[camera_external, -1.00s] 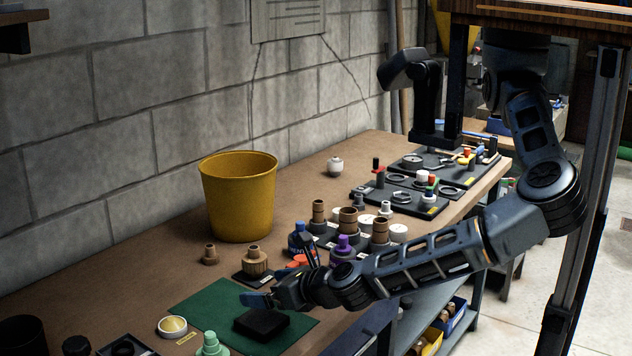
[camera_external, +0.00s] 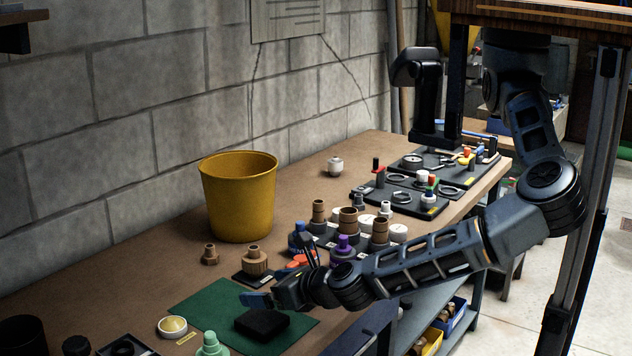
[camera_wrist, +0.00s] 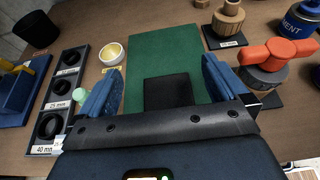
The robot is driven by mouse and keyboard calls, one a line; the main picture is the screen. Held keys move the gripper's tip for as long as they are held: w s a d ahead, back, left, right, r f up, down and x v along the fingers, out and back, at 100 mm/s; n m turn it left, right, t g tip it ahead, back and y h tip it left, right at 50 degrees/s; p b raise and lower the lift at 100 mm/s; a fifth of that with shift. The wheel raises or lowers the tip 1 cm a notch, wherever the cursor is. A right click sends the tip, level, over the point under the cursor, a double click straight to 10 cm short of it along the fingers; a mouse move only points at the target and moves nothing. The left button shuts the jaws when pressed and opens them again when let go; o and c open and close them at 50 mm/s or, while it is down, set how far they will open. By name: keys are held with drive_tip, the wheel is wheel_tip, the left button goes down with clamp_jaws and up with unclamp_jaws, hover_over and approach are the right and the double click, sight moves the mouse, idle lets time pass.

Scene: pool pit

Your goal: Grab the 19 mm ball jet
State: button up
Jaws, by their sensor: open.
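My gripper (camera_wrist: 163,85) is open and empty in the wrist view, its two blue fingers spread apart above a dark block (camera_wrist: 168,92) on a green mat (camera_wrist: 160,45). A dark tray (camera_wrist: 38,138) left of the mat holds three black round pieces in a row. Its labels read 25 mm and 40 mm; the label by the far piece (camera_wrist: 73,57) is too small to read. I cannot tell for sure which piece is the 19 mm ball jet. The left finger partly covers a pale green fitting, which shows better in the external view (camera_external: 212,345).
A cream-topped round cap (camera_wrist: 112,53) lies between tray and mat. A wooden fitting (camera_wrist: 228,20) and a red-handled valve (camera_wrist: 275,52) stand on the right. A black cup (camera_wrist: 37,29) is at far left. A yellow bucket (camera_external: 238,200) stands by the wall.

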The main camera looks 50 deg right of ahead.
drive_tip(key=shift+c, duration=1.1)
